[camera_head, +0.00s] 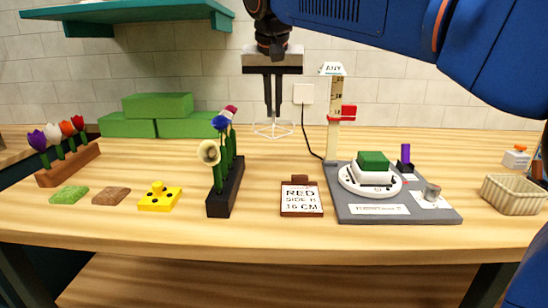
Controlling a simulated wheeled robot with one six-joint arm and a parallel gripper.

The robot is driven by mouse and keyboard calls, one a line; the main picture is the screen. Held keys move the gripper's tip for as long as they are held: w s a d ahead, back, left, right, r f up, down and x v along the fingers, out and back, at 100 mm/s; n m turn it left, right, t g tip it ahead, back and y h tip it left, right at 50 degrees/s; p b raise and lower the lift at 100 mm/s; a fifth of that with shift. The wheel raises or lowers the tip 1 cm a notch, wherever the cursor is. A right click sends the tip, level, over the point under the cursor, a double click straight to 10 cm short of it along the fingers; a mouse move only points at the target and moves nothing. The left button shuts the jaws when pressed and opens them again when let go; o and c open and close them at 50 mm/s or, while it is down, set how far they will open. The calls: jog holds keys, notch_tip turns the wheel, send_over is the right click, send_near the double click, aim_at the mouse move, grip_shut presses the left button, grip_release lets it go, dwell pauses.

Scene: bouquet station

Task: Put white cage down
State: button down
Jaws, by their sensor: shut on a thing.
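The white cage (273,129) is a small wire frame with a wide base and a narrow top. My gripper (273,113) points straight down and is shut on the narrow top of the cage. The cage appears upright below the fingertips, over the back middle of the wooden table (255,262). I cannot tell whether its base touches the table or hangs just above it.
A black flower rack (225,200) stands left of centre, and a sign (301,198) is in front. A height post (333,115) and grey board (370,213) with a green-topped block (373,163) are right. Green blocks (185,127) lie back left; a basket (512,195) is far right.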

notch_tip(320, 180, down, 10)
jog(key=shift+r, duration=0.1)
dwell(0.4)
jog(key=c, duration=1.9)
grip_release()
jog(key=v, duration=1.2)
jog(key=shift+w, duration=0.1)
